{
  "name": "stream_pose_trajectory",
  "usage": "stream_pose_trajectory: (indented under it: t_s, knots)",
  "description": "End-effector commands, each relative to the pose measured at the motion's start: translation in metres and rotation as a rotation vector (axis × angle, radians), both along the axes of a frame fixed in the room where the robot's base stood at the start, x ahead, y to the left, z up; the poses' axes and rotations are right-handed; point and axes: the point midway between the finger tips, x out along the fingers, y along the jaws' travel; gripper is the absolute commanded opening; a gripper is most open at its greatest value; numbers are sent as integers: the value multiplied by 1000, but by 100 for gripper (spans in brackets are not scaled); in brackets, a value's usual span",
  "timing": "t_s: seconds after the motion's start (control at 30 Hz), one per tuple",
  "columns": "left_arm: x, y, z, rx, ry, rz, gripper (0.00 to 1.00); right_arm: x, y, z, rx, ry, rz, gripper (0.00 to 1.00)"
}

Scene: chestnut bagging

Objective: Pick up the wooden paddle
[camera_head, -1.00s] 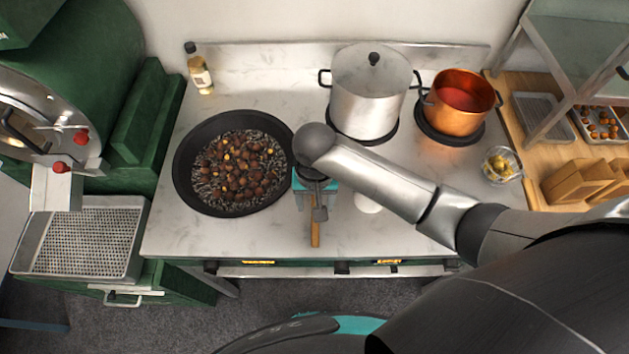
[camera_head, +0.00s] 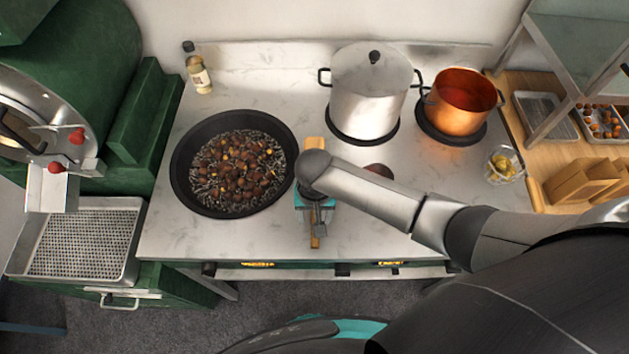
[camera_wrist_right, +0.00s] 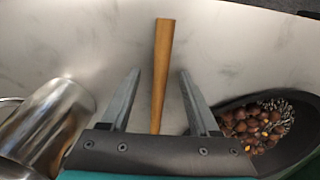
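The wooden paddle (camera_head: 315,242) lies on the marble counter, to the right of the black pan. In the head view its lower end shows below my right gripper and a light wooden part shows above the wrist; my arm hides the middle. In the right wrist view the paddle's tapered handle (camera_wrist_right: 162,60) runs between the two fingers. My right gripper (camera_wrist_right: 159,75) is open, with a gap on each side of the wood. In the head view the gripper (camera_head: 316,218) is over the paddle, its fingers partly hidden. My left gripper is out of view.
The black pan (camera_head: 183,187) of chestnuts stands close left of the gripper. A lidded steel pot (camera_head: 368,95) and a copper pot (camera_head: 458,105) stand behind. A brown object (camera_head: 379,170) shows partly behind my arm. The front counter left of the paddle is clear.

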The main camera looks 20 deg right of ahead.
Motion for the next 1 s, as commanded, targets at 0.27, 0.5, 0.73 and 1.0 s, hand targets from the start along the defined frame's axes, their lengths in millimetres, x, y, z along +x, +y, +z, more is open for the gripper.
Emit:
stream_pose_trajectory:
  t_s: [0.27,0.5,0.73,1.0]
  knots:
    - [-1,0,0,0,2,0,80,0,0,0,0,0,0,30]
    - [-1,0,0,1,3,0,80,0,0,0,0,0,-1,3]
    - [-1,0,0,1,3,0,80,0,0,0,-1,0,-1,0]
    - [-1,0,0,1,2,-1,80,0,0,1,0,-1,-1,0]
